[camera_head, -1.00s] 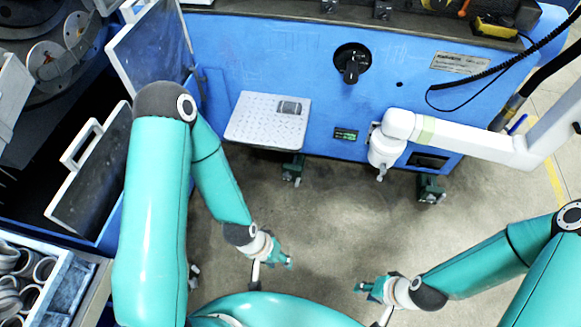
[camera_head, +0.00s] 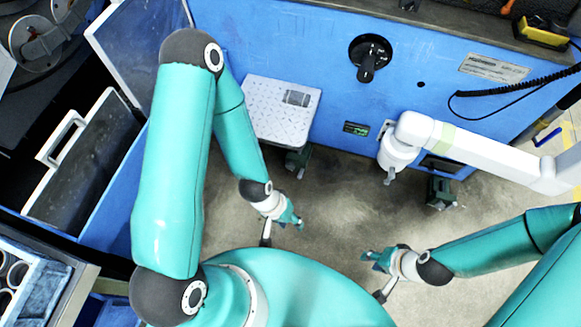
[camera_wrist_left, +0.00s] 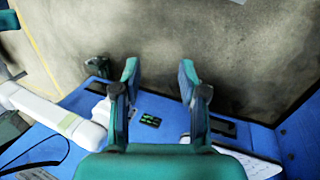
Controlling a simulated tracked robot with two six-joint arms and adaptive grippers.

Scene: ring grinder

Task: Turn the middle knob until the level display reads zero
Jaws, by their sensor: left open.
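A black rotary knob (camera_head: 368,58) sits on the blue front panel of the machine; I cannot tell if it is the middle one. A small dark display with green digits (camera_head: 356,129) is below it on the panel, too small to read. The display also shows in the left wrist view (camera_wrist_left: 150,120), between my left fingers. My left gripper (camera_head: 292,216) is open and empty over the floor, in front of the panel and apart from the knob. It also shows in the left wrist view (camera_wrist_left: 158,72). My right gripper (camera_head: 374,259) is over the floor, its opening unclear.
A white jointed arm (camera_head: 455,145) stands in front of the panel on the right. A hanging black cable (camera_head: 500,85) is at upper right.

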